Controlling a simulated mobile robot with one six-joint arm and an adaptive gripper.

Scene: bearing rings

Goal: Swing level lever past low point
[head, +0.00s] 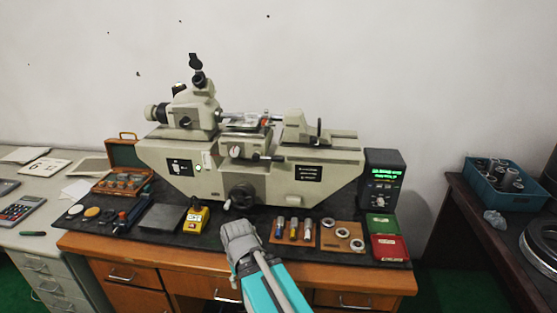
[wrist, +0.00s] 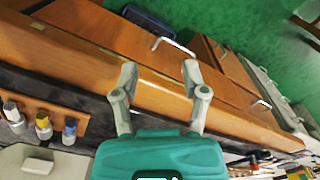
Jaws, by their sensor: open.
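The beige measuring machine (head: 245,175) stands on the dark mat. A short lever with a dark knob (head: 275,158) sticks out about level to the right from its front, beside a small round dial. I cannot tell for sure that this is the task's lever. A black handwheel (head: 242,195) is below it. My gripper (head: 238,230) is in front of and below the machine, near the desk's front edge, apart from the lever. In the wrist view my gripper (wrist: 159,72) is open and empty, over the wooden desk edge and drawers. The lever does not show there.
Small bottles (head: 293,229), a ring board (head: 342,237), a yellow box (head: 194,219) and a green box (head: 382,226) lie on the mat in front of the machine. A lit display unit (head: 383,180) stands right of it. The wall above is clear.

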